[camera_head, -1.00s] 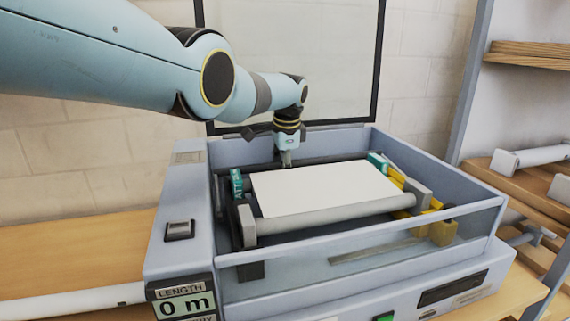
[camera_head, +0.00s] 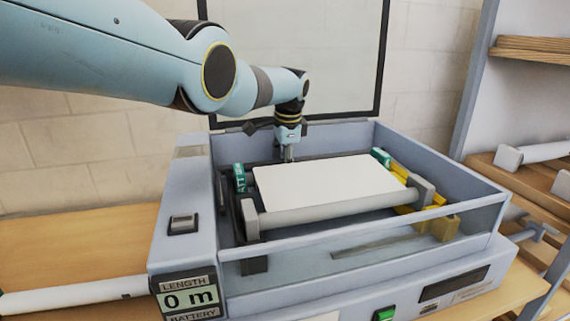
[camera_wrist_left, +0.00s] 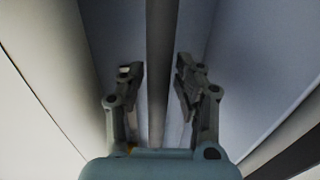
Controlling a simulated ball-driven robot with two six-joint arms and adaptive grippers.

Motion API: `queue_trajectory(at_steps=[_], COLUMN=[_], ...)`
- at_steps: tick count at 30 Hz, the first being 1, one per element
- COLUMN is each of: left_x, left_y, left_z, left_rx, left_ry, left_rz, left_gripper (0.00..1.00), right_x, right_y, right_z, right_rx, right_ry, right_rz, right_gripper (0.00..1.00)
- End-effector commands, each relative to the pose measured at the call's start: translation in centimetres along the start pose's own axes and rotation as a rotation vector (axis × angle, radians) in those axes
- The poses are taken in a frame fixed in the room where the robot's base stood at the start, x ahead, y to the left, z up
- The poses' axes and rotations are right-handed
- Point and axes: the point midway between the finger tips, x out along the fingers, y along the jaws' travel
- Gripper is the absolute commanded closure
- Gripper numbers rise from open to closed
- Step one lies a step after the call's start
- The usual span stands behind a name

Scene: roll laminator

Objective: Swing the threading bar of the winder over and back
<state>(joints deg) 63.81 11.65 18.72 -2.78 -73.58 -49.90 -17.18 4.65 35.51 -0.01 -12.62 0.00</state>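The winder (camera_head: 480,190) is an open grey-blue box on the machine, with a clear front. A dark bar (camera_head: 325,155) runs along its back, behind the white sheet; it looks like the threading bar, though I cannot be sure. In the left wrist view a grey bar (camera_wrist_left: 162,60) passes between the fingers of my left gripper (camera_wrist_left: 158,80). The fingers are apart, one on each side, with a narrow gap at the left finger; contact at the right is unclear. In the head view the left gripper (camera_head: 289,156) points down at the back, fingertips partly hidden. My right gripper is not in view.
A white sheet (camera_head: 325,185) lies behind a grey roller (camera_head: 340,211) in the box. Yellow parts (camera_head: 443,228) stand at the right. A dark-framed panel (camera_head: 300,60) stands behind. Shelves with rolls (camera_head: 545,152) are at right.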

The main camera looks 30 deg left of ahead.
Motion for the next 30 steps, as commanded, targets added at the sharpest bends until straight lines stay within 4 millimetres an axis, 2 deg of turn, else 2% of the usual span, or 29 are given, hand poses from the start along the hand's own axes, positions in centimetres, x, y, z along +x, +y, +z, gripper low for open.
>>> queue_trajectory(at_steps=[11, 17, 21, 30], left_x=[-0.1, -1.4, -3.0, -9.6], left_y=[0.0, -0.1, 0.1, 0.0], left_z=[-0.1, -0.2, -0.1, -0.1], left_rx=[0.001, 0.000, 0.002, 0.001], left_ry=[0.002, 0.003, 0.003, 0.003], left_rz=[0.000, -0.003, -0.003, -0.002], left_gripper=[0.56, 0.56, 0.56, 0.56], right_x=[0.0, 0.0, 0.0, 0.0], right_y=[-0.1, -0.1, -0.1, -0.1], right_z=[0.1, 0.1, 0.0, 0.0], right_rx=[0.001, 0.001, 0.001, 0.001], right_ry=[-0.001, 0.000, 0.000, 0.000], right_rz=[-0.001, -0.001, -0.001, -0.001], right_gripper=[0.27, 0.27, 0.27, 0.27])
